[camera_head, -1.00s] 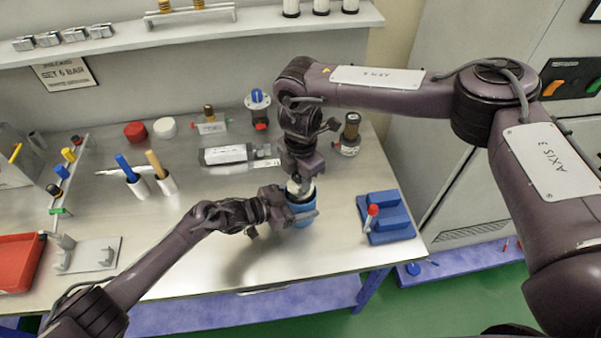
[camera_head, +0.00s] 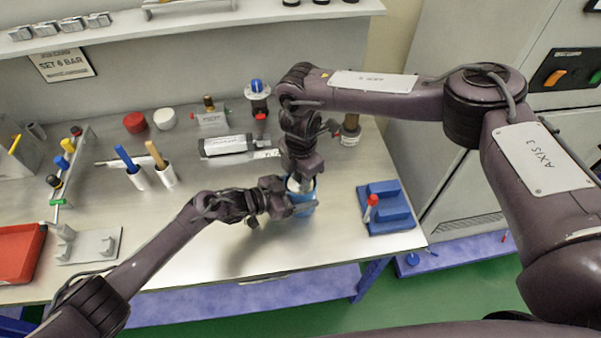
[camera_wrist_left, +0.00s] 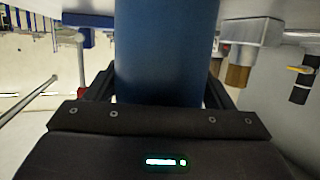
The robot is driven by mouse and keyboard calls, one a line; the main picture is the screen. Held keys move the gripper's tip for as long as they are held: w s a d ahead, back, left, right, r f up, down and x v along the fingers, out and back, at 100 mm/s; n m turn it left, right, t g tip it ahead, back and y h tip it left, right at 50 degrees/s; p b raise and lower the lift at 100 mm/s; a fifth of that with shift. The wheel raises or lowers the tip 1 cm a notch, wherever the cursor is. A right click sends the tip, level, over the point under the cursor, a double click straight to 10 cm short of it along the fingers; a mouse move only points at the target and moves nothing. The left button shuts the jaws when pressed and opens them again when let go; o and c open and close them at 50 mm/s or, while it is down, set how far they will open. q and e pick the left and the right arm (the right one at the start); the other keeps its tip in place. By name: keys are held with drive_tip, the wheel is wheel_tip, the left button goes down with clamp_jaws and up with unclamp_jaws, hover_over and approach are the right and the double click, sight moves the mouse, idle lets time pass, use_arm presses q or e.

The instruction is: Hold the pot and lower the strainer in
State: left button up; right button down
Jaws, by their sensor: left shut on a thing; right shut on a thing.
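The blue pot (camera_head: 302,208) stands upright near the middle front of the bench. My left gripper (camera_head: 296,204) is shut around its side. In the left wrist view the blue wall of the pot (camera_wrist_left: 166,50) fills the space between the two fingers (camera_wrist_left: 165,95). My right gripper (camera_head: 301,179) comes down from above, right over the pot's mouth, and is shut on the strainer. A whitish part of the strainer (camera_head: 292,185) shows at the mouth; the rest is hidden by the gripper and the pot wall. I cannot tell how deep it sits.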

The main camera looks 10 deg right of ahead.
drive_tip(key=c, duration=1)
unclamp_jaws()
drive_tip(key=shift+c, duration=0.2)
wheel_tip(320, 180, up, 12)
